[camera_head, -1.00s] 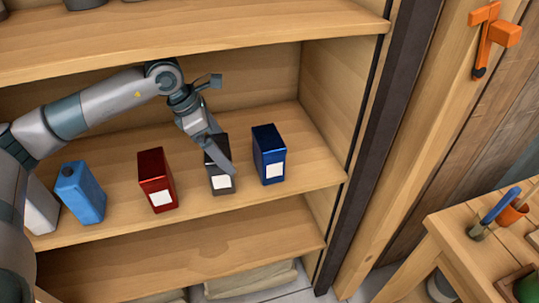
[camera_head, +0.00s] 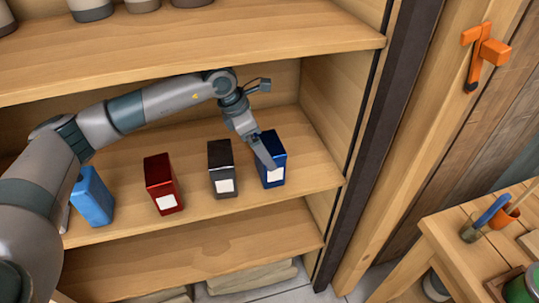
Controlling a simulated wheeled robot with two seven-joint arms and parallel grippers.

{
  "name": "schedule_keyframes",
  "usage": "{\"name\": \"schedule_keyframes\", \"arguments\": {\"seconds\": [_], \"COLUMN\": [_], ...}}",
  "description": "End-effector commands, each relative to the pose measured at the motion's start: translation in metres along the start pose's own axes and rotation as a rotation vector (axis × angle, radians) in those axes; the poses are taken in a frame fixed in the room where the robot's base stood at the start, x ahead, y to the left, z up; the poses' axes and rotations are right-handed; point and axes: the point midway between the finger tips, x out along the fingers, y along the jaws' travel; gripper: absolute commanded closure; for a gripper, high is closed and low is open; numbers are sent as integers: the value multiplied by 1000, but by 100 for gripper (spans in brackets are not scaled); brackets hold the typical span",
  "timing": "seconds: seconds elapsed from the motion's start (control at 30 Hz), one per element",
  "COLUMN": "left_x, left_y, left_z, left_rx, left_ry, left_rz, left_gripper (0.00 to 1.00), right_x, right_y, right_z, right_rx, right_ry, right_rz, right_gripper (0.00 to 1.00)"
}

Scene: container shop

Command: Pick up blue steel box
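The dark blue steel box (camera_head: 276,150) with a white label stands upright on the middle shelf, the rightmost in a row. My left gripper (camera_head: 265,157) reaches down in front of its left side and hides part of it. I cannot tell whether the fingers touch the box or how far apart they are. My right gripper is not in view.
A black box (camera_head: 222,162) stands just left of the blue one, then a red box (camera_head: 161,178) and a light blue can (camera_head: 92,197). The upper shelf (camera_head: 200,45) overhangs my arm. The cabinet's right wall (camera_head: 320,120) is close to the blue box.

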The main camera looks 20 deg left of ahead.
Motion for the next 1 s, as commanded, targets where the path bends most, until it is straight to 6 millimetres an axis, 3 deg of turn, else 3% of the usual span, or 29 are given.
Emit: {"name": "schedule_keyframes", "arguments": {"seconds": [0.63,1.0], "left_x": [6,51], "left_y": [-1,0], "left_z": [19,18], "left_rx": [1,-1], "left_ry": [-1,0], "left_rz": [-1,-1], "left_gripper": [0,0], "right_x": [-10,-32], "right_y": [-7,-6], "right_z": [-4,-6], "right_rx": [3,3], "right_ry": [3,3], "right_rz": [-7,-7], "right_gripper": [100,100]}}
